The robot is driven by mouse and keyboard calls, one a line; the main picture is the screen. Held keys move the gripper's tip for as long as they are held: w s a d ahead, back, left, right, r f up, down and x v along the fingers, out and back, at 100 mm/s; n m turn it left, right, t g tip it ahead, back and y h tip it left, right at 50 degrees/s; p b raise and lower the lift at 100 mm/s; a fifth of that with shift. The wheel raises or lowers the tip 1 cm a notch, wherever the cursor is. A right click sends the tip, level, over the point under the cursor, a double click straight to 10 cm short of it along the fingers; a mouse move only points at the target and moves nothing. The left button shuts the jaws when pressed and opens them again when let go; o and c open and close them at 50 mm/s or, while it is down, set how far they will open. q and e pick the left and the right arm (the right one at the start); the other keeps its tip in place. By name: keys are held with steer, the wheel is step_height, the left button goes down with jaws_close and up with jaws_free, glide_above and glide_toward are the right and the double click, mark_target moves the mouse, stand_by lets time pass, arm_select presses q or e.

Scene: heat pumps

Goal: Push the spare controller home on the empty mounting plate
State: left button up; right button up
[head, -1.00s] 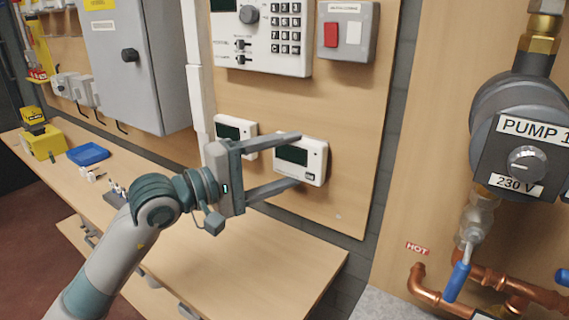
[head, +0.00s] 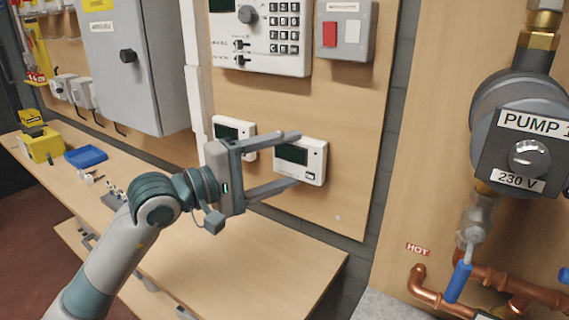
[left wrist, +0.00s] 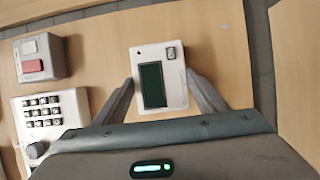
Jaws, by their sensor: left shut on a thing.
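The spare controller (head: 309,160), a small white box with a dark screen, is against the wooden wall board in the head view. My left gripper (head: 298,158) is shut on it, one finger along its upper edge and one along its lower edge. In the left wrist view the controller (left wrist: 159,78) sits between the two fingertips. A mounting plate is not visible; the controller hides the board behind it. I cannot tell whether the controller is fully seated. My right gripper is not in view.
A similar white controller (head: 233,130) is on the board just left, partly behind my gripper. A keypad panel (head: 262,37) and a grey switch box (head: 345,32) are above. A wooden bench (head: 260,270) is below. The pump (head: 528,140) and copper pipes are at the right.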

arm_select(q)
steer(key=shift+w+d, duration=0.1)
steer(key=shift+w, duration=0.1)
stand_by(0.8)
steer(key=o, duration=0.9)
steer(key=shift+d, duration=0.1)
steer(key=shift+s, duration=0.1)
steer(key=s+a+b, duration=0.1)
steer(key=s+a, duration=0.1)
steer(key=s, duration=0.1)
steer(key=s+a+b, duration=0.2)
steer(key=s+a, duration=0.1)
steer(key=s, duration=0.1)
steer(key=s+a+b, duration=0.1)
steer(key=s+a, duration=0.2)
steer(key=s, duration=0.1)
steer(key=shift+a, duration=0.15)
stand_by(0.7)
